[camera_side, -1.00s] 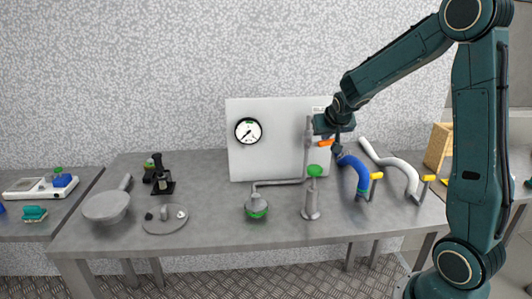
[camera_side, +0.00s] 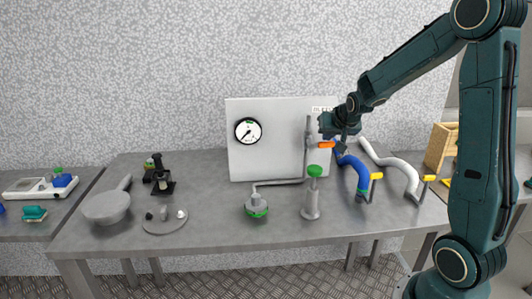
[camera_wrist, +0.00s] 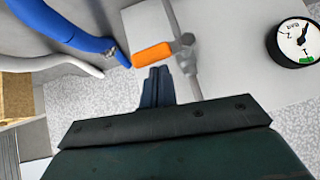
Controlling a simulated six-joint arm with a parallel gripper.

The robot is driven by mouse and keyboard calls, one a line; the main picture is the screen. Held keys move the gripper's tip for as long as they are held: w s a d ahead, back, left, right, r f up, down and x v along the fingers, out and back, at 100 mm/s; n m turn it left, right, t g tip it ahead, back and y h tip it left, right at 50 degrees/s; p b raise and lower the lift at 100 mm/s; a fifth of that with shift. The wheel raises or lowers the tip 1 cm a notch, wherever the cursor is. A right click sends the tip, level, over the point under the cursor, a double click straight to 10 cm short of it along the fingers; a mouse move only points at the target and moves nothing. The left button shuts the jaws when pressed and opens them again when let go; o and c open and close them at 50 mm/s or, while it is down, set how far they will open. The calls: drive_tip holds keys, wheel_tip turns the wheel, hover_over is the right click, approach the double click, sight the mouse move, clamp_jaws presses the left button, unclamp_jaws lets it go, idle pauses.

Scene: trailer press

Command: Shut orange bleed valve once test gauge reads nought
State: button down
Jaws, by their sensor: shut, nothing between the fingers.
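The orange bleed valve handle (camera_side: 327,145) sticks out level to the right from a thin upright grey pipe (camera_side: 308,135), lying across it. In the wrist view the orange handle (camera_wrist: 152,54) reaches left from the valve body (camera_wrist: 187,52). My gripper (camera_side: 340,149) is shut and empty beside the handle's outer end. In the wrist view its closed fingertips (camera_wrist: 158,71) lie just below the handle; I cannot tell whether they touch it. The test gauge (camera_side: 247,131) is on the white panel, its needle pointing lower left; the scale is too small to read. It also shows upside down in the wrist view (camera_wrist: 297,43).
A blue hose (camera_side: 356,170) and a white hose (camera_side: 400,168) with yellow-handled valves stand right of the pipe. A green-topped cylinder (camera_side: 312,195) stands in front of it. A green-banded fitting (camera_side: 256,206) and a pan (camera_side: 107,207) are further left. The front table edge is clear.

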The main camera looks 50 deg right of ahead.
drive_tip(key=w+r+v, duration=0.1)
drive_tip(key=w+v, duration=0.1)
drive_tip(key=v, duration=1)
drive_tip(key=shift+r, duration=0.6)
drive_tip(key=shift+a, duration=0.15)
drive_tip(key=s+a+f+n+y, duration=0.2)
drive_tip(key=s+a+n, duration=0.2)
drive_tip(key=s+a, duration=0.4)
drive_tip(key=s+a+f+n+g+y, duration=0.1)
drive_tip(key=s+a+n+y, duration=0.2)
drive_tip(key=s+a, duration=0.6)
drive_tip(key=a+n, duration=0.2)
drive_tip(key=a, duration=0.2)
drive_tip(key=shift+s+f+n+y, duration=0.25)
drive_tip(key=shift+f+n+y, duration=0.05)
drive_tip(key=shift+f, duration=0.1)
